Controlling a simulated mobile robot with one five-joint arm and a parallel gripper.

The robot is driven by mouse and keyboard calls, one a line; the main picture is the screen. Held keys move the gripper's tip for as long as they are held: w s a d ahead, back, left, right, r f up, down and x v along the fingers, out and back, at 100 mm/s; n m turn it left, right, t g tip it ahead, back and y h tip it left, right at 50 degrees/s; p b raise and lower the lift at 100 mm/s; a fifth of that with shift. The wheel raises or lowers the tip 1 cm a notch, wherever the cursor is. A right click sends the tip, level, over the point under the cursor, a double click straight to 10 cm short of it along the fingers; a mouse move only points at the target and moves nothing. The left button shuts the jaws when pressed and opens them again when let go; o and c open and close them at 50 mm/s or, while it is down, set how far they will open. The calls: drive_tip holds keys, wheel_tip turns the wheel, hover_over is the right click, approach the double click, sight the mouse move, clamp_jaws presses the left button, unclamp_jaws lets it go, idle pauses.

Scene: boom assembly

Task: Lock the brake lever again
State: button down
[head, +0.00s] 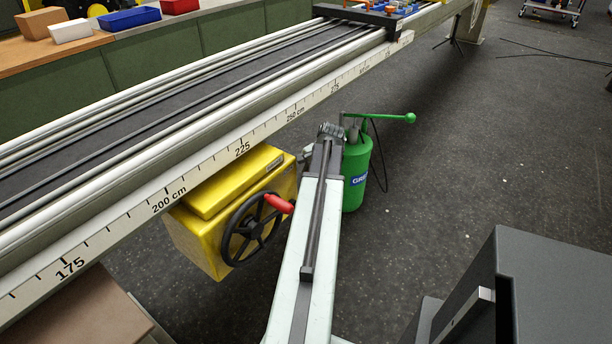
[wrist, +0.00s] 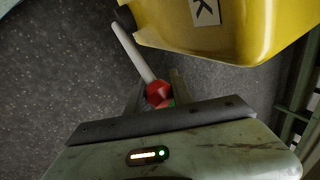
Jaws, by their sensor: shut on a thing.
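The brake lever (wrist: 132,52) is a pale grey rod with a red knob (wrist: 158,92). In the wrist view it slants from a dark pivot beside the yellow housing (wrist: 215,30) down to my gripper (wrist: 157,94). My gripper is shut on the red knob, with a finger on either side of it. In the head view the yellow housing (head: 232,205) hangs under the long rail. There my arm and wrist cover the gripper, and I cannot make out the lever clearly. A label with a letter K shows on the housing in the wrist view; the rest is cut off.
A black handwheel (head: 250,229) with a red handle (head: 279,203) sticks out of the housing, close to my arm. A green grease pump (head: 356,170) stands just right of my arm. The scaled rail (head: 205,172) runs above the housing. Open floor lies to the right.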

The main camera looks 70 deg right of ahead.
drive_tip(key=c, duration=1.1)
unclamp_jaws()
drive_tip(key=shift+w+f, duration=0.1)
drive_tip(key=p+v, duration=0.7)
drive_tip(key=v, duration=0.1)
